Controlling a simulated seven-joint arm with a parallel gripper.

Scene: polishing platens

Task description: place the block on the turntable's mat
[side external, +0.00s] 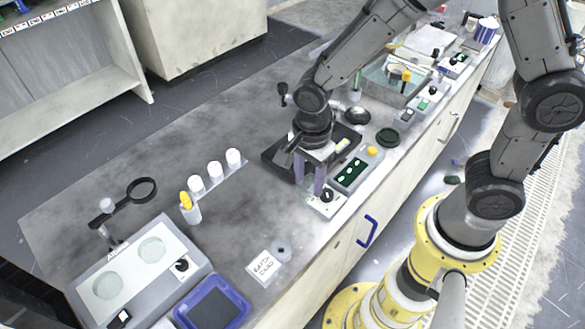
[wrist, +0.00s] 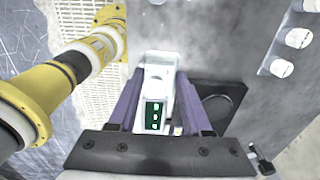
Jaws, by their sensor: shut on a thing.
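My gripper (side external: 310,188) points down over the middle of the bench, with two purple fingers. In the wrist view my gripper (wrist: 159,75) is shut on a pale block (wrist: 160,72) between the fingertips. The block's outline blends with the white unit below it, and the fingers mostly hide it in the side view. A black square base with a round dark disc (wrist: 217,107) lies just right of the fingers in the wrist view. It looks like the turntable and its mat, but I cannot be sure. In the side view its black edge (side external: 273,157) shows behind my gripper.
A green-panelled unit (side external: 351,173) and a small knob box (side external: 328,200) sit close to the fingers. White bottles (side external: 233,158) stand to the left. A two-disc machine (side external: 135,270) and a blue tray (side external: 238,313) are at lower left. Bare bench lies between.

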